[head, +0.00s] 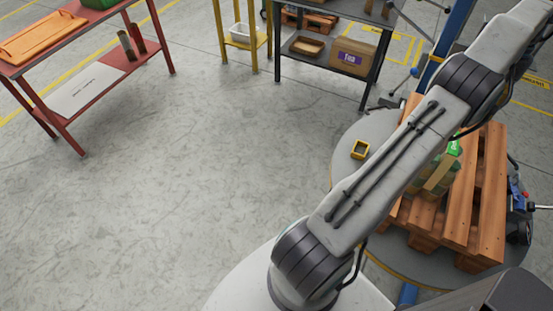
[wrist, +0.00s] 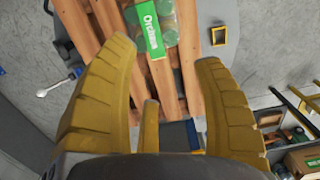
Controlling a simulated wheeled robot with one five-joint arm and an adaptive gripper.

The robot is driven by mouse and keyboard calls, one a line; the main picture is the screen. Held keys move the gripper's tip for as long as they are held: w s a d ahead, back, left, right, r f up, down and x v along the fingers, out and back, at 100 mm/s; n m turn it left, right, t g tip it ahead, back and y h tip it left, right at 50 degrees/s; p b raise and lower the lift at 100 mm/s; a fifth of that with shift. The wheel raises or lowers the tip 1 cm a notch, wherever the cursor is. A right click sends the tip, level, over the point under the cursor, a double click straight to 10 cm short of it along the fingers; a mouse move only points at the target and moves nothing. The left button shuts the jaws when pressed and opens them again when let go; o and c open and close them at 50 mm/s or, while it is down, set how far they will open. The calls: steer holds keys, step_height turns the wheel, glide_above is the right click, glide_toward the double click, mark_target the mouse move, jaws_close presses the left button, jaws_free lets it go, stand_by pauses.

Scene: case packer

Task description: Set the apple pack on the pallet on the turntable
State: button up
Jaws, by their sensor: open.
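The apple pack (wrist: 170,35) has a green "Orchard" label and round green contents. It appears to rest on the slats of the wooden pallet (wrist: 105,18). In the head view the pack (head: 437,180) is partly hidden behind my arm, on the pallet (head: 487,190). The pallet lies on the round grey turntable (head: 347,155). My gripper (wrist: 165,55) is open, with its yellow fingers spread wide and nothing between them. The pack lies beyond the fingertips, apart from them. The gripper is not visible in the head view.
A small yellow square frame (head: 360,149) sits on the turntable beside the pallet. A blue post (head: 452,35) stands behind it. A dark shelf (head: 318,60) holds a Tea box (head: 354,57). A red bench (head: 95,75) stands left. The floor between is clear.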

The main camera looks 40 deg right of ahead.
steer(key=w+a+r+n, duration=0.1)
steer(key=w+a+r, duration=0.15)
steer(key=w, duration=0.35)
steer(key=w+a+r+n+h, duration=0.1)
steer(key=w+a+r, duration=0.1)
steer(key=w+a, duration=0.3)
steer(key=w+a+r+n, duration=0.1)
steer(key=w+a+r, duration=0.15)
steer(key=w, duration=0.45)
steer(key=w+a+r+n+t+h, duration=0.1)
steer(key=w+a+r+n, duration=0.1)
steer(key=w+a, duration=0.35)
steer(key=w+a+r+n, duration=0.1)
steer(key=w+a, duration=0.2)
steer(key=a, duration=0.5)
steer(key=a+f+n+t, duration=0.15)
steer(key=a+n, duration=0.25)
steer(key=a, duration=1.4)
steer(key=s+a+f+n+t, duration=0.1)
steer(key=s+a+f, duration=0.2)
steer(key=s+a, duration=0.1)
steer(key=s+a+f+n+t+y, duration=0.1)
steer(key=s+a+f+n, duration=0.1)
steer(key=s+a+f, duration=0.2)
steer(key=a, duration=0.3)
steer(key=shift+a+t, duration=0.15)
steer(key=shift+t, duration=0.2)
steer(key=shift+s, duration=0.1)
step_height(320, 180, down, 5)
steer(key=b, duration=0.4)
